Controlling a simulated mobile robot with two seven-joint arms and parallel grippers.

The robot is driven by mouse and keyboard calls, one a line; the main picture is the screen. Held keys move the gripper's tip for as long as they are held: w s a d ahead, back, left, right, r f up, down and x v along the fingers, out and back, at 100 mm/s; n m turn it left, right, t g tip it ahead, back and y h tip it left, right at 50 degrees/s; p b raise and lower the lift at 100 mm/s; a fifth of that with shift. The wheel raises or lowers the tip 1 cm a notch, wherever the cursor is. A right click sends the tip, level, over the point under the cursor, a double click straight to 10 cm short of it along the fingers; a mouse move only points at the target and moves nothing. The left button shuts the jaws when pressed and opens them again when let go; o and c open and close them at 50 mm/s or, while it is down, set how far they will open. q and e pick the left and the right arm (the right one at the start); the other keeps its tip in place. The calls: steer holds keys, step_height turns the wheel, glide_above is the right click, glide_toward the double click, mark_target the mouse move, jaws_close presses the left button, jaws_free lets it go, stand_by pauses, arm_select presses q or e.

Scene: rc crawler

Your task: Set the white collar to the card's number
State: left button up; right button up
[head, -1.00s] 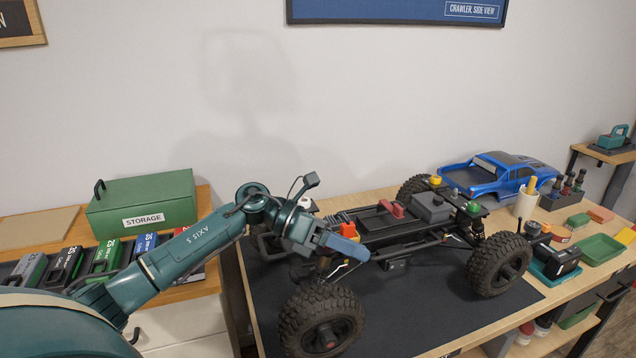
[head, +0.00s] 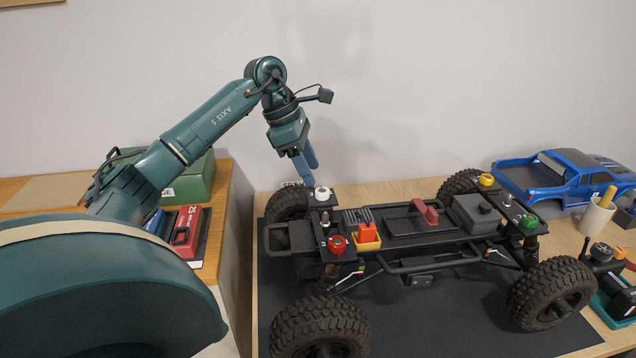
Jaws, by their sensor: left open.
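The white collar (head: 322,193) sits on the black plate at the far left corner of the crawler chassis (head: 420,235). Its marks are too small to read. My left gripper (head: 309,172) points down with its blue fingers open, just above and behind the white collar, and looks empty. Whether a finger touches the collar cannot be told. My right gripper is out of view.
A red collar (head: 337,243), a yellow one (head: 487,180) and a green one (head: 529,221) sit on the other chassis corners. Big tyres (head: 319,328) flank the chassis. The front mat is clear.

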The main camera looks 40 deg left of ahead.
mark_target(321, 190)
arm_select(q)
steer(key=shift+x, duration=2.4)
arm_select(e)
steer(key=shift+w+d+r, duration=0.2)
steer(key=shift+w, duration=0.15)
arm_select(q)
steer(key=c, duration=1)
steer(key=shift+o, duration=0.2)
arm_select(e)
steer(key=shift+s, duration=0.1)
